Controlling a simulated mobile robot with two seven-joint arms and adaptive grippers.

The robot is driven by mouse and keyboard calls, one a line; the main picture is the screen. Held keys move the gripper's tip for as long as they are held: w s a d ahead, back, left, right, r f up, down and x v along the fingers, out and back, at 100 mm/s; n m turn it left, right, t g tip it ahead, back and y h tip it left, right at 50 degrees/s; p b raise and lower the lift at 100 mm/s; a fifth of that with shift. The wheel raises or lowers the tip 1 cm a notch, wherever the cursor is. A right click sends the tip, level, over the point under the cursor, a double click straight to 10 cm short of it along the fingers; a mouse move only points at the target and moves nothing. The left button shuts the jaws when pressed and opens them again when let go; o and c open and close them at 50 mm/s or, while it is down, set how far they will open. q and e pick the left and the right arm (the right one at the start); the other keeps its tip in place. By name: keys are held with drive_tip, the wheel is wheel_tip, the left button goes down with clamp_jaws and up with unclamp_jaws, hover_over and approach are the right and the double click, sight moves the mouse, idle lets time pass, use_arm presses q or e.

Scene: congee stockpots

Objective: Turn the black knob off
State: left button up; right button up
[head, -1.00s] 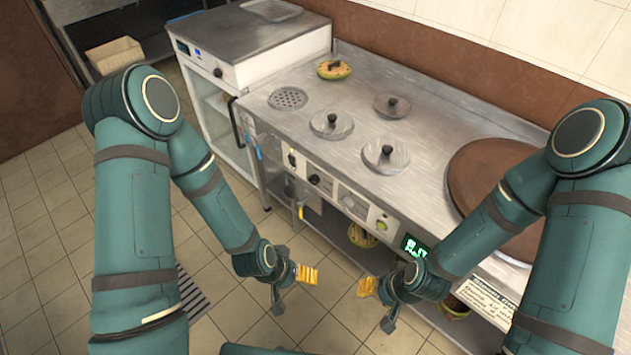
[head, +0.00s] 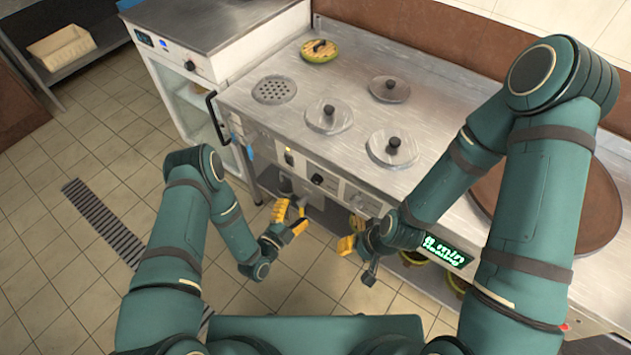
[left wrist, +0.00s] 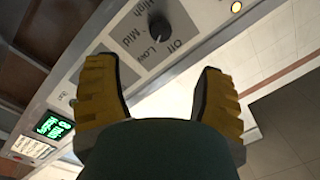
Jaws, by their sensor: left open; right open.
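The black knob (head: 317,179) is on the front panel of the steel stove. In the left wrist view the knob (left wrist: 158,25) sits beside the printed words High, Mid, Low and Off; I cannot tell which word it points at. My left gripper (head: 290,217) is open and empty, in front of and below the panel. In its wrist view the yellow fingers (left wrist: 156,75) are spread wide, with the knob beyond the gap between them, not touched. My right gripper (head: 357,260) is open and empty, low in front of the stove, to the right of the left one.
The stove top (head: 290,122) carries several lids. A green-lit display (head: 446,250) is further right on the panel; an orange lamp (left wrist: 237,7) glows near the knob. A white cabinet (head: 215,90) with another knob (head: 190,65) stands left. Tiled floor (head: 60,270) is clear on the left.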

sight(315, 182)
use_arm(q)
drive_tip(key=b+x, duration=0.2)
drive_tip(key=x, duration=1)
drive_tip(key=shift+w+d+r, duration=0.1)
drive_tip(key=shift+w, duration=0.15)
clamp_jaws()
